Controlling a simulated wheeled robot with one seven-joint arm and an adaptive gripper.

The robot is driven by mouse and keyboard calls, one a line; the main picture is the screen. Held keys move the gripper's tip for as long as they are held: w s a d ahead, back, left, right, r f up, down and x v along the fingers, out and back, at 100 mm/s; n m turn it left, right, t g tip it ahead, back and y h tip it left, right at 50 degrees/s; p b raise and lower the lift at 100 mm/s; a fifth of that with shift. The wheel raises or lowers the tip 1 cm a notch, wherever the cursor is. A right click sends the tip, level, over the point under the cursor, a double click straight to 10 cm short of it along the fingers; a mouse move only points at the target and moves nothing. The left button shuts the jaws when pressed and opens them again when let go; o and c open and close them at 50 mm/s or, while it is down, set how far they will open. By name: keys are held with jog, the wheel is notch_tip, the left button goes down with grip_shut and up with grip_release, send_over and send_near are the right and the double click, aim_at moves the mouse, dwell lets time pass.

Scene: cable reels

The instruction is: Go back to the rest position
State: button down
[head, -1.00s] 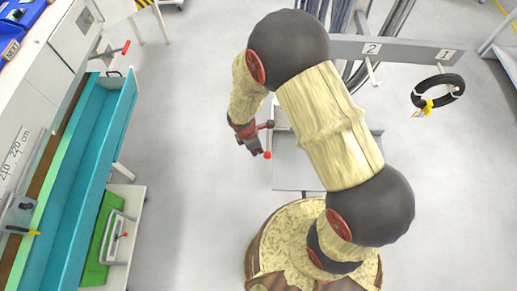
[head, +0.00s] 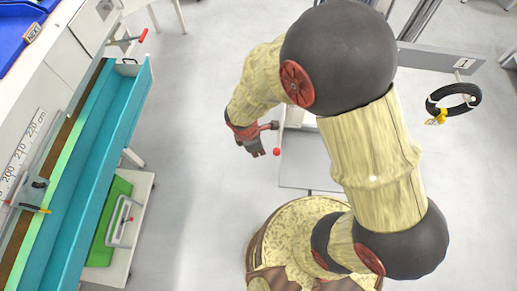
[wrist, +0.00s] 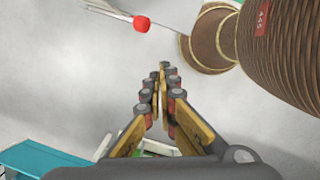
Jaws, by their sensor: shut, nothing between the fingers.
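My gripper (head: 256,148) hangs at the end of my bent arm, over the grey floor between the teal trough and the pale grey panel. In the wrist view my gripper (wrist: 160,95) shows its yellow-sided fingers, shut and with nothing between them. A black cable coil (head: 453,99) with a yellow tag hangs at the right, well apart from my gripper. My arm covers part of the rack in the head view.
A long teal trough (head: 100,150) with a measuring scale (head: 22,160) runs along the left bench. A green board (head: 108,225) lies on a low shelf beside it. A grey rail (head: 440,60) marked 1 stands at the back right. Open floor (head: 200,90) lies between.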

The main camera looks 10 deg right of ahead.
dwell(0.3)
jog(key=s+d+r+m+t+b, duration=0.1)
jog(key=s+d+r+m+b, duration=0.2)
jog(key=r+m+b, duration=0.2)
jog(key=s+d+r+m+t+y+b, duration=0.1)
jog(key=s+d+r+m+t+b, duration=0.1)
jog(key=r+m+b, duration=0.4)
jog(key=s+d+r+m+t+y+b, duration=0.1)
jog(key=s+d+r+m+t+b, duration=0.1)
jog(key=s+d+r+m+b, duration=0.2)
notch_tip(320, 180, up, 2)
jog(key=d+m+b, duration=0.1)
jog(key=m+b, duration=0.1)
jog(key=m, duration=0.1)
jog(key=shift+d+m, duration=0.15)
jog(key=shift+m, duration=0.25)
jog(key=shift+d, duration=0.1)
